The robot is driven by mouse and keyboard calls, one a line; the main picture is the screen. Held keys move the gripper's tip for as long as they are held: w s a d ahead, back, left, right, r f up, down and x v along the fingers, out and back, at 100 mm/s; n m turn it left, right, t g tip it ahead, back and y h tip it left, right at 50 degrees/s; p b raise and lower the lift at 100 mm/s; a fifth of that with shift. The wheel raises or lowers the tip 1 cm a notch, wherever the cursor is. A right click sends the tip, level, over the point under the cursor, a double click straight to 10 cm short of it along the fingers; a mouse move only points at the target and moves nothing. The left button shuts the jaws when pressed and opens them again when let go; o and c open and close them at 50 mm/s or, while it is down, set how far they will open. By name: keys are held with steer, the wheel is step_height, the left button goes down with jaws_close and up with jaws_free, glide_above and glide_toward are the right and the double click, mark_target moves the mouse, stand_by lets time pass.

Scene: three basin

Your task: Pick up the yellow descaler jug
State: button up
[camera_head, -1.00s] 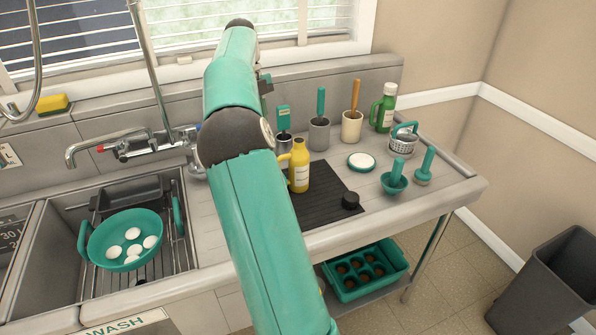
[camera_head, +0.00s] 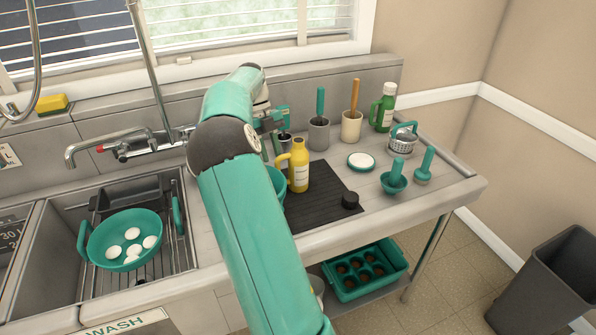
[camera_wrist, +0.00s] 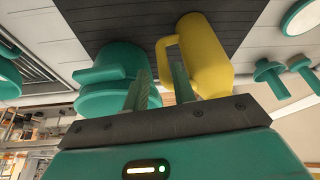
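The yellow descaler jug (camera_head: 299,172) stands upright on the dark ribbed mat (camera_head: 325,203), its handle on the left side. In the wrist view the yellow jug (camera_wrist: 209,60) is just beyond my gripper (camera_wrist: 160,76), with its handle toward the picture's left. My gripper's two fingers are apart with nothing seen held between them. The right finger overlaps the jug's lower part in the picture; I cannot tell whether they touch. In the head view my arm hides most of the gripper.
A teal bowl-like vessel (camera_wrist: 105,92) is close beside the fingers, left of the jug. Pots (camera_head: 319,135) and a green jug (camera_head: 383,108) stand behind. A sink basin with a teal colander (camera_head: 104,245) is at left.

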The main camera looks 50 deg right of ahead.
mark_target(277, 167)
steer(key=shift+s+x, duration=0.15)
steer(key=shift+x, duration=1.2)
steer(key=shift+s+x, duration=0.15)
steer(key=shift+x, duration=1.2)
steer(key=shift+d+r, duration=0.15)
jaws_close()
